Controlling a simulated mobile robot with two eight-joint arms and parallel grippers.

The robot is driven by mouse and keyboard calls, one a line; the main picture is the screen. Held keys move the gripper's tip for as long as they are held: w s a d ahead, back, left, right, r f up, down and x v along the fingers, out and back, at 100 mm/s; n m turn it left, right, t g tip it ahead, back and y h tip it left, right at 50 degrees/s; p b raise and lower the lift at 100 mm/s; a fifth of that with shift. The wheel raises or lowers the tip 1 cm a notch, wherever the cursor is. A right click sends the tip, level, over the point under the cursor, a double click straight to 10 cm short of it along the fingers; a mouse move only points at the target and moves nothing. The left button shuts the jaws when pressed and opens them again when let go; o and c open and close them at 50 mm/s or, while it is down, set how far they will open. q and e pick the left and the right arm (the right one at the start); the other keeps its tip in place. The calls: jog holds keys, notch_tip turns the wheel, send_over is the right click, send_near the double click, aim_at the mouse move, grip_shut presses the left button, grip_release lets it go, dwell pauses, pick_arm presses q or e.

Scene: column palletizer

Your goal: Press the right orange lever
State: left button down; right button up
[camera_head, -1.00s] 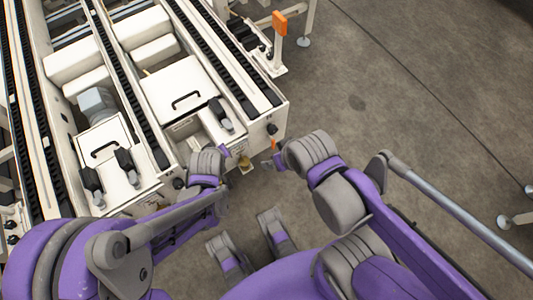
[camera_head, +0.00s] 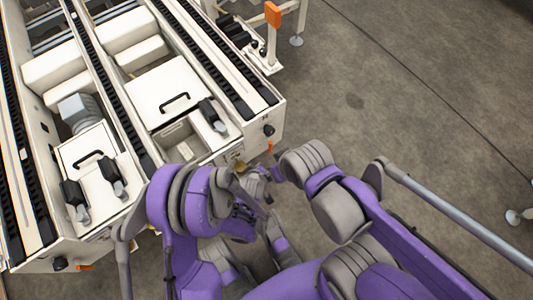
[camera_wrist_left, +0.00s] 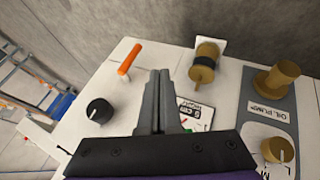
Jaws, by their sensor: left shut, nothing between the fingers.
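The right orange lever (camera_head: 270,147) sticks out from the front end of the white machine at its right corner. In the left wrist view the orange lever (camera_wrist_left: 129,58) stands tilted on the panel, up and left of my left gripper (camera_wrist_left: 160,73). My left gripper is shut and empty, apart from the lever, over the panel beside a black knob (camera_wrist_left: 99,110). In the head view my left arm mostly hides its gripper. My right arm reaches in from the right; its fingers are too small and unclear to read. Another orange lever (camera_head: 86,267) is at the machine's left front.
Brass fittings (camera_wrist_left: 204,65) and an oil pump fitting (camera_wrist_left: 277,80) stick out of the panel, right of my left gripper. The concrete floor (camera_head: 400,110) at right is open.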

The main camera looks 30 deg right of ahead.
aim_at(270, 147)
pick_arm(q)
jog(key=w+d+f+p, duration=0.5)
jog(key=d+f, duration=0.2)
jog(key=shift+w+f, duration=0.3)
jog(key=shift+w, duration=0.1)
jog(key=shift+d, duration=0.1)
dwell(0.5)
